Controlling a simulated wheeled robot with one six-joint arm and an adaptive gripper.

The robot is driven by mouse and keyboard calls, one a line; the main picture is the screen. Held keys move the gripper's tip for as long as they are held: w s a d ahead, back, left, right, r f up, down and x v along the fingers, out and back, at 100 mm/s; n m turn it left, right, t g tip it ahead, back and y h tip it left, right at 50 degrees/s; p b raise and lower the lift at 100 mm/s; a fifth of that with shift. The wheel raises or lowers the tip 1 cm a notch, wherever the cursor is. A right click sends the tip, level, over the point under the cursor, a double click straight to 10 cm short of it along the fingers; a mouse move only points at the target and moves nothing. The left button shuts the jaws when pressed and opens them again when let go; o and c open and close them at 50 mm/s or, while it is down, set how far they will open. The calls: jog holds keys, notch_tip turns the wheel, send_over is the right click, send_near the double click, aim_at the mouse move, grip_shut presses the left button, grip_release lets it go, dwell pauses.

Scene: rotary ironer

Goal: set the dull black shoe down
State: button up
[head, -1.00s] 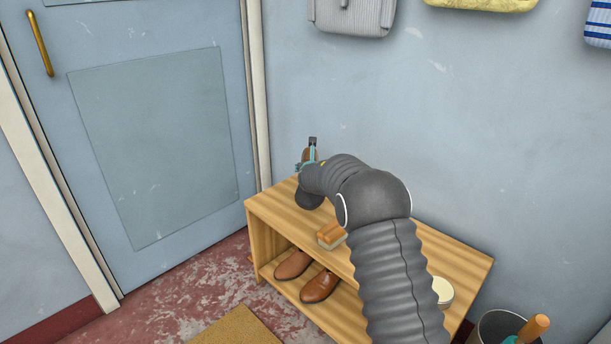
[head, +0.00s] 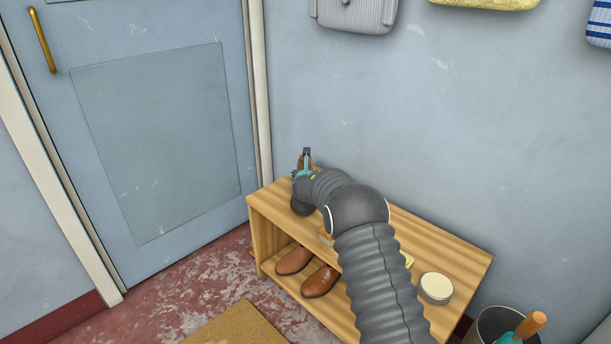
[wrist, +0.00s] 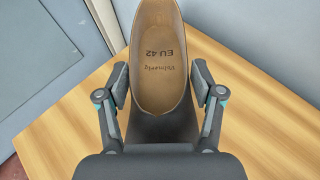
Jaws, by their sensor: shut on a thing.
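The dull black shoe (wrist: 160,128) fills the middle of the wrist view, with its opening and tan insole marked "EU 42" facing the camera. My gripper (wrist: 159,84) is shut on it, with one finger pad on each side. In the head view my gripper (head: 304,167) is over the left end of the wooden bench (head: 262,222), near the wall. Only a small brown patch of the shoe's inside shows there; my arm hides most of the shoe. I cannot tell whether the shoe touches the bench top.
Two brown shoes (head: 320,281) are on the lower shelf. A round tin (head: 436,288) stands on the bench's right part. A brush (head: 325,237) is mostly hidden behind my arm. A bin (head: 497,326) stands at the right. Bare bench top surrounds the held shoe.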

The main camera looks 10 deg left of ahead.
jog(key=o, duration=1.5)
jog(key=shift+r, duration=0.1)
